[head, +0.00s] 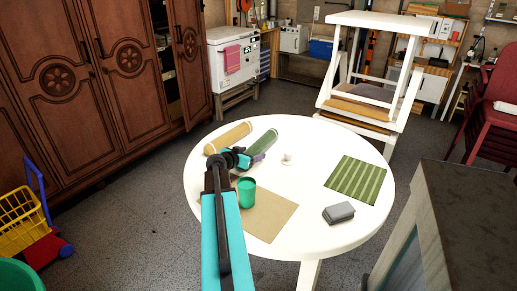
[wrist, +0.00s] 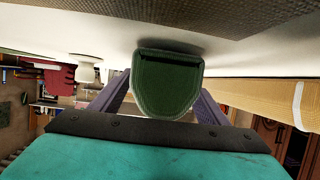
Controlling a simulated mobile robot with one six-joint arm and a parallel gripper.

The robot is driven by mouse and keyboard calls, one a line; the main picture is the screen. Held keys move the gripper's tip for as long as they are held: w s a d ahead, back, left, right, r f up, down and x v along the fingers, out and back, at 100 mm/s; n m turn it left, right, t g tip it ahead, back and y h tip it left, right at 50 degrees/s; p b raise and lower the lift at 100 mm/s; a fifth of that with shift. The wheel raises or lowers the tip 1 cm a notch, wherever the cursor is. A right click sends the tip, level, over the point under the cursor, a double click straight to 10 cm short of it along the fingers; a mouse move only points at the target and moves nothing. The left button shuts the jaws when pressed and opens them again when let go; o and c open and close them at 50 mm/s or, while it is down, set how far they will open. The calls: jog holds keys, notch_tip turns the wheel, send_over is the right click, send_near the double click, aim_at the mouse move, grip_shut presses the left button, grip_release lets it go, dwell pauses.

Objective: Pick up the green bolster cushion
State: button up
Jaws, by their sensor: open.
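The green bolster cushion (head: 263,143) lies on the far left part of the round white table (head: 310,130). My gripper (head: 257,158) is low over the table at the near end of the cushion. In the wrist view, which looks upside down, the rounded end of the green cushion (wrist: 166,95) sits between the two purple fingers of my gripper (wrist: 160,105). The fingers stand apart on either side of it. Whether either finger touches the cushion I cannot tell. The cushion's far length is hidden in the wrist view.
A tan bolster (head: 228,138) lies close beside the green one, also in the wrist view (wrist: 265,95). A small white cup (head: 288,157) stands to the right. A green cup (head: 246,190), tan mat (head: 268,218), striped mat (head: 355,180) and grey box (head: 338,213) are nearer.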

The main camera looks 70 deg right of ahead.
dwell(0.3)
jog(key=c, duration=1.4)
jog(key=shift+o, duration=0.2)
jog(key=shift+r, duration=0.15)
jog(key=shift+r, duration=4.9)
